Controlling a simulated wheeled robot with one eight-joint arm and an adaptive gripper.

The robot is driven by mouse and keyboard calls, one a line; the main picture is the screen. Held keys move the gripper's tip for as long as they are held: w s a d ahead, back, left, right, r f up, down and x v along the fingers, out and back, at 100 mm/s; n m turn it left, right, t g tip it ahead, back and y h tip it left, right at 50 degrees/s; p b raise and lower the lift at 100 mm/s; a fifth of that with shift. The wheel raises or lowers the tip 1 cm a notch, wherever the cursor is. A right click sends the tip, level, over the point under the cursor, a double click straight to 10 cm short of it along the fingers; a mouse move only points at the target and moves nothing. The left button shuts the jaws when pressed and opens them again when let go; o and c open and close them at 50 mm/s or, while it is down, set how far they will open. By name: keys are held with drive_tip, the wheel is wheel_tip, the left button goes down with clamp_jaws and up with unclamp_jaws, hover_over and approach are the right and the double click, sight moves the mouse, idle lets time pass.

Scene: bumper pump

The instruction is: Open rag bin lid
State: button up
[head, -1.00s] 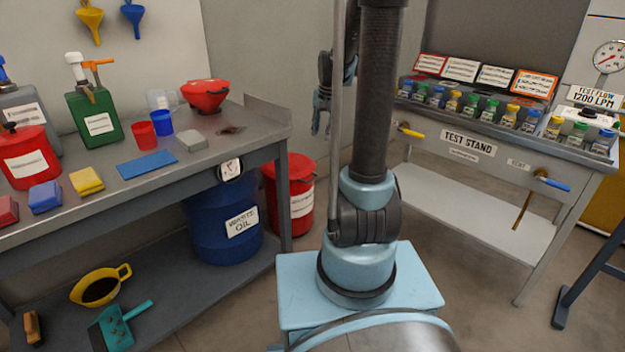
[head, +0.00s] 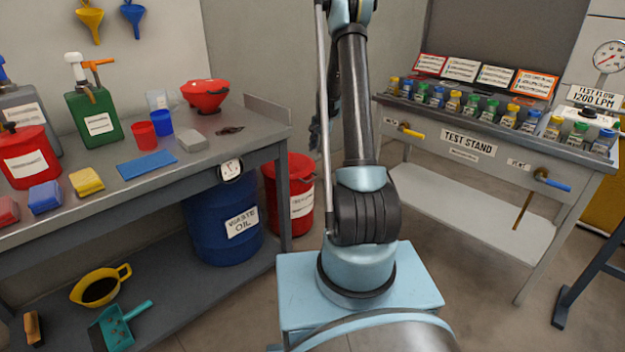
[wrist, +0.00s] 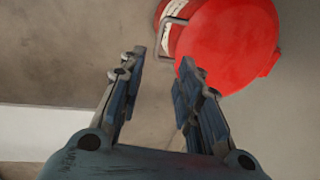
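The red rag bin (head: 302,205) stands on the floor beside the workbench's right end, partly hidden by the bench leg. Its red lid (head: 298,166) looks closed. In the wrist view the round lid (wrist: 230,45) is seen from above at the upper right, with a metal wire handle or bracket (wrist: 170,30) at its left side and part of a white label. My gripper (wrist: 163,58) is open and empty, its fingertips pointing toward the bin's left edge. They appear apart from it. In the head view my gripper is mostly hidden behind my arm.
The grey workbench (head: 262,140) is at the left, with a blue waste oil drum (head: 215,232) under it. The test stand (head: 470,150) with its lower shelf is at the right. Open floor lies between the bin and the stand.

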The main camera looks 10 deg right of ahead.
drive_tip(key=w+f, duration=0.1)
drive_tip(key=f, duration=0.5)
drive_tip(key=w+a+f, duration=0.1)
drive_tip(key=f, duration=0.4)
drive_tip(key=w+a+f, duration=0.1)
drive_tip(key=f, duration=0.5)
drive_tip(key=shift+f, duration=0.3)
clamp_jaws()
